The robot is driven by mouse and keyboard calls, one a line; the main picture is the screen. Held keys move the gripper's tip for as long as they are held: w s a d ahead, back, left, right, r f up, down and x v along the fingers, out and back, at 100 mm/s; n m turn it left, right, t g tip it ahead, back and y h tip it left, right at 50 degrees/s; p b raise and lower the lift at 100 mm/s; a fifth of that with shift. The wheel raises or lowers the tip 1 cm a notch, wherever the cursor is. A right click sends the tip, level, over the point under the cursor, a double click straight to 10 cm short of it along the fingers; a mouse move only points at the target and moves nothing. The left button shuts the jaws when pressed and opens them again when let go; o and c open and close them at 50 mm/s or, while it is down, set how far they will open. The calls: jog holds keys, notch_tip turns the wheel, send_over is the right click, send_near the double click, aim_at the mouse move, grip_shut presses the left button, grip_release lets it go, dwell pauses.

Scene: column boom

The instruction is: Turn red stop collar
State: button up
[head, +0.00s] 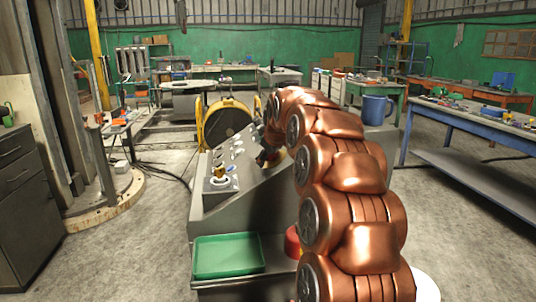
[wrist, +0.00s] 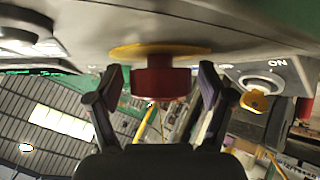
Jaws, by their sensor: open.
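The red stop collar (wrist: 166,83) is a short red cylinder on a yellow disc (wrist: 130,51) on the grey panel, in the middle of the wrist view. My gripper (wrist: 160,72) is open, with one dark finger on each side of the collar. Small gaps show between the fingers and the collar, so I see no contact. In the head view my gripper (head: 267,157) is at the sloped console face, and my copper arm hides most of the collar there.
A yellow switch (wrist: 257,101) marked ON sits right of the collar in the wrist view. The sloped console (head: 222,215) carries several other controls. A green tray (head: 228,272) is at its front, beside a red round object (head: 292,242).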

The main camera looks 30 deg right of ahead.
jog(key=shift+s+a+r, duration=0.1)
jog(key=shift+s+r, duration=0.1)
jog(key=v, duration=1.1)
jog(key=shift+r, duration=0.15)
jog(key=shift+s, duration=0.1)
dwell(0.4)
